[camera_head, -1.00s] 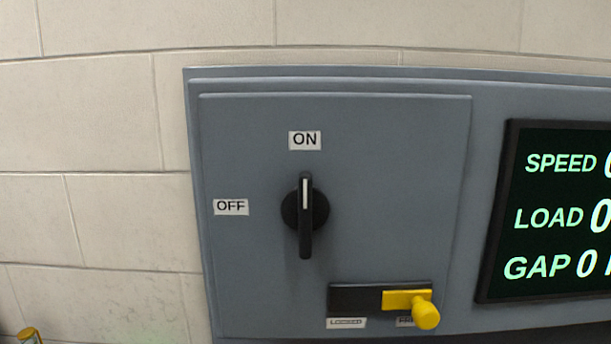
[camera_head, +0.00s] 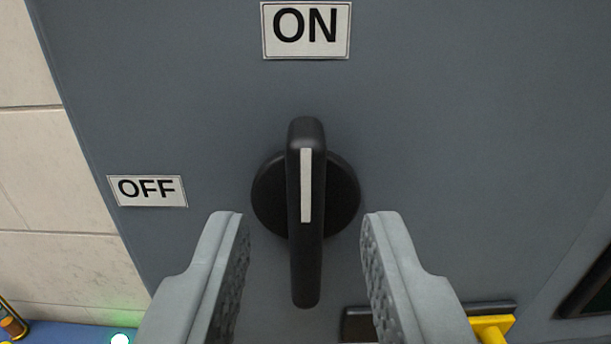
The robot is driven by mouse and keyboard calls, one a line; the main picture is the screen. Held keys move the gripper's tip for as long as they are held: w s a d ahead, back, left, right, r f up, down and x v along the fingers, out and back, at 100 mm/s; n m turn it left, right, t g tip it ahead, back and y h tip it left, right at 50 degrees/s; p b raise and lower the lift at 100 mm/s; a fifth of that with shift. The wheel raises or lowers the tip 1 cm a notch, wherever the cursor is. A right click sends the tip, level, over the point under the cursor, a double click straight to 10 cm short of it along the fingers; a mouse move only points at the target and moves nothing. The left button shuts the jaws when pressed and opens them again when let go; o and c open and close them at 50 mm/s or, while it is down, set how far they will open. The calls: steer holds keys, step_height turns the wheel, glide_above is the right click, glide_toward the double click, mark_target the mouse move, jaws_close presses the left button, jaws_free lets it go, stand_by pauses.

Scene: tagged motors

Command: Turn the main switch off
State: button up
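The main switch (camera_head: 306,215) is a black rotary knob with a long upright handle on a grey panel. Its white pointer line is at the upper end and points up to the ON label (camera_head: 306,29). The OFF label (camera_head: 147,190) is to the left of the knob. My gripper (camera_head: 304,222) is open. Its two grey fingers stand left and right of the lower half of the handle, with a gap on each side. I see no contact with the handle.
A yellow sliding latch (camera_head: 492,327) on a dark plate (camera_head: 357,325) is at the lower right, partly behind my right finger. A green light (camera_head: 121,340) glows at the bottom left. A pale block wall (camera_head: 28,150) is left of the panel.

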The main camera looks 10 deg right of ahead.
steer(key=shift+w+d, duration=0.15)
steer(key=shift+w, duration=0.55)
steer(key=shift+c, duration=0.2)
jaws_close()
